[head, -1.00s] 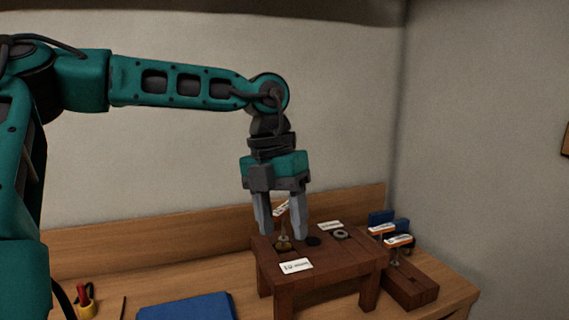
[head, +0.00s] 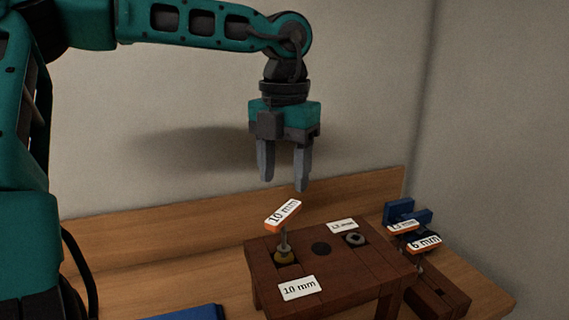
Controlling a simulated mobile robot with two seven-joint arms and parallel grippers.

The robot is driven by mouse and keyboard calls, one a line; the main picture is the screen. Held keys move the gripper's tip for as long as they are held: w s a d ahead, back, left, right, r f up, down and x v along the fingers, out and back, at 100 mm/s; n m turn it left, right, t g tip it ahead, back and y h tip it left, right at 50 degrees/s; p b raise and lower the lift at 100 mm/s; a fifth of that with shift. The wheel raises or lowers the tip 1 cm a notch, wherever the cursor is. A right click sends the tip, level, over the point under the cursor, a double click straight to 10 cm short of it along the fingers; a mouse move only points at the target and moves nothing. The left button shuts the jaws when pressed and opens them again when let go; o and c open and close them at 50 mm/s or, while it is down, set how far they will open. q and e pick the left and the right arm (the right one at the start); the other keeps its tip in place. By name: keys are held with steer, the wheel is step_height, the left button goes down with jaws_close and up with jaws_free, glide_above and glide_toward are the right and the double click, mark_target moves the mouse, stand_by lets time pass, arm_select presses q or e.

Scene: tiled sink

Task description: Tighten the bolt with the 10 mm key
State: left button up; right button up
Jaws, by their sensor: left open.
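The 10 mm key (head: 284,216), with an orange-edged white label on top, stands nearly upright on the brass-coloured bolt (head: 285,257) at the left of the small brown wooden stand (head: 330,283). A "10 mm" card (head: 297,288) lies in front of that bolt. My left gripper (head: 284,185) is open and empty, above the key and apart from it. Whether the key's tip is fully seated in the bolt cannot be told. My right gripper is not in view.
The stand also has a dark round hole (head: 321,249) and a grey bolt (head: 355,239) with a card (head: 341,225). To the right, two more labelled keys, one marked 6 mm (head: 424,242), stand in a wooden block (head: 437,295). A blue item (head: 190,313) lies at lower left.

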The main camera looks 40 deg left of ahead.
mark_target(284, 211)
arm_select(q)
steer(key=shift+s+f, duration=0.1)
steer(key=shift+f, duration=0.55)
step_height(284, 211, down, 8)
steer(key=b, duration=0.6)
steer(key=shift+r, duration=0.25)
steer(key=c, duration=0.9)
